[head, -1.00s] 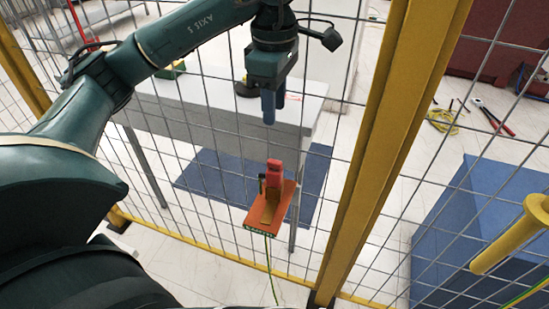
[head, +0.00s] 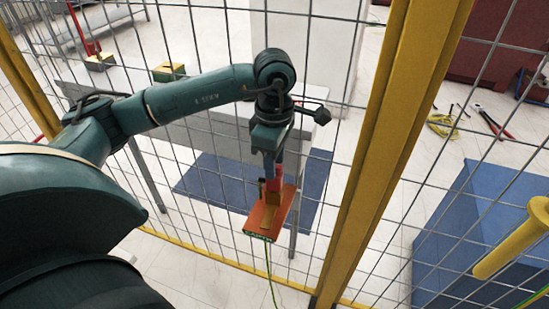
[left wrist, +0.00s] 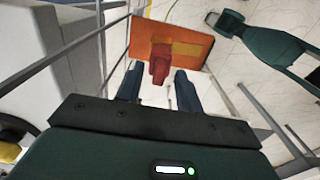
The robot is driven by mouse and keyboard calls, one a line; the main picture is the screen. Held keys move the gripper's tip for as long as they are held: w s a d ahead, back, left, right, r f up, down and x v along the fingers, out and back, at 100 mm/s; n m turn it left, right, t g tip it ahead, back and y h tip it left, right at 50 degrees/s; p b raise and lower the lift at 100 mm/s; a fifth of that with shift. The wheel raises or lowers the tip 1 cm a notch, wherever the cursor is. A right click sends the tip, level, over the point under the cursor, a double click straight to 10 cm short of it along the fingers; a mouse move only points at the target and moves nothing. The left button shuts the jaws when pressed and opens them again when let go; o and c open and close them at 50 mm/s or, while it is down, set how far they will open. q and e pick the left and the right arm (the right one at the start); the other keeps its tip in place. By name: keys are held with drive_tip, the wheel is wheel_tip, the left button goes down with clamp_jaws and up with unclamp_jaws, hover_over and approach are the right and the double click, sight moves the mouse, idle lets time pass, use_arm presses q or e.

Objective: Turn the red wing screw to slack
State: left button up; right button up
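The red wing screw (head: 274,182) stands up from an orange plate (head: 261,222) beyond the wire fence. In the left wrist view the red screw (left wrist: 160,64) sits in front of the orange plate (left wrist: 196,52). My left gripper (head: 271,160) points down onto the screw from above. In the left wrist view the left gripper (left wrist: 159,84) is open, with one dark finger on each side of the screw's near end and visible gaps. A teal arm part at the top right there looks like my right arm; its gripper's state is unclear.
A yellow fence post (head: 385,150) stands right of the plate. Wire mesh (head: 215,205) spans the view. A grey table (head: 222,118) stands behind the arm, over a blue mat (head: 205,180). A green-yellow cable (head: 271,275) hangs from the plate.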

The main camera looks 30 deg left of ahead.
use_arm(q)
clamp_jaws()
drive_tip(key=shift+n+b, duration=0.35)
drive_tip(key=shift+n, duration=0.35)
unclamp_jaws()
wheel_tip(320, 180, up, 13)
drive_tip(key=p, duration=0.1)
drive_tip(key=shift+r, duration=0.15)
idle(0.4)
